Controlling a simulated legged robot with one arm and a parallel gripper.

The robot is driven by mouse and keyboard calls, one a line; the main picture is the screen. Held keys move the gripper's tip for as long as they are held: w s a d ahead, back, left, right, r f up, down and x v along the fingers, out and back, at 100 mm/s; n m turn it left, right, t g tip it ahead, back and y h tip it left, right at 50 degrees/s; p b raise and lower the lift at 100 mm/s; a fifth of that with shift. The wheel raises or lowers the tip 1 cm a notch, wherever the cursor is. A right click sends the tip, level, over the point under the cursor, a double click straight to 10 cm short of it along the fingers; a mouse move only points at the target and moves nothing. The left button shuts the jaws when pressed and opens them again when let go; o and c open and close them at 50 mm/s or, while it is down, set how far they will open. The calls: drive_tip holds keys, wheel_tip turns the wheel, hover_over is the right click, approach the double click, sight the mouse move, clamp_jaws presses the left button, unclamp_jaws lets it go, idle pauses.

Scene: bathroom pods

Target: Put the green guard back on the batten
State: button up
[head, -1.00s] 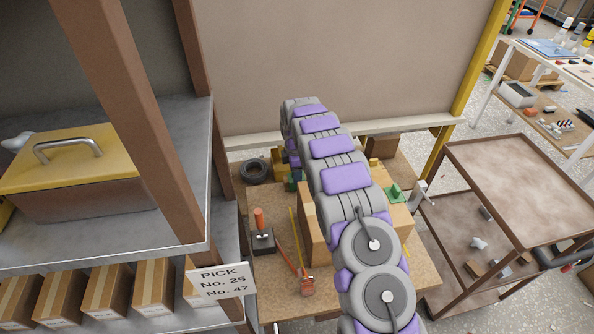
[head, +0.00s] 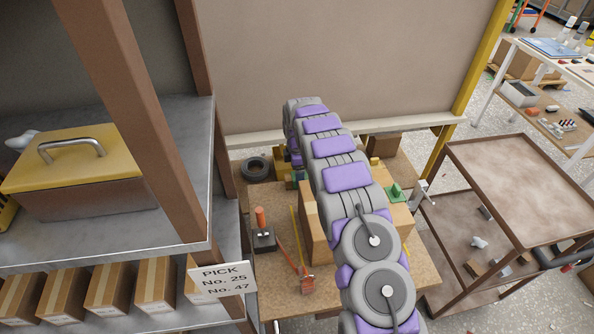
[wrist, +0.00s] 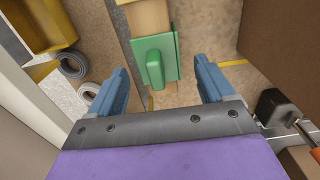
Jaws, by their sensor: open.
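In the wrist view the green guard (wrist: 155,62), a plate with a raised rounded grip, lies over the pale wooden batten (wrist: 149,17). Its edges reach past both sides of the wood. I cannot tell whether it is fully seated. My gripper (wrist: 160,66) is open, with one blue finger toward each side of the guard, and nothing is held. In the head view my arm hides the gripper and most of the batten.
The wooden bench (head: 285,292) holds a cardboard box (head: 317,232), a dark ring (head: 256,168) and an orange-handled tool (head: 261,224). A shelf post (head: 150,120) stands at left. A brown cart (head: 520,190) stands at right.

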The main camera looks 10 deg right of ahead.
drive_tip(key=shift+d, duration=0.1)
drive_tip(key=shift+r, duration=0.3)
wheel_tip(320, 180, up, 17)
drive_tip(key=p, duration=0.3)
drive_tip(key=s+d+r+m, duration=0.1)
drive_tip(key=s+r+m, duration=0.4)
drive_tip(key=s+r, duration=0.35)
drive_tip(key=s+r+m+g, duration=0.1)
drive_tip(key=s+r+m, duration=0.2)
drive_tip(key=s, duration=0.5)
drive_tip(key=s+r+m, duration=0.2)
drive_tip(key=s, duration=0.7)
drive_tip(key=s+f+m, duration=0.1)
drive_tip(key=s+m, duration=0.3)
drive_tip(key=s, duration=1)
drive_tip(key=s+a+f+m, duration=0.1)
drive_tip(key=s+m, duration=0.3)
drive_tip(key=s, duration=1.1)
drive_tip(key=shift+f+g, duration=0.4)
drive_tip(key=shift+f, duration=0.3)
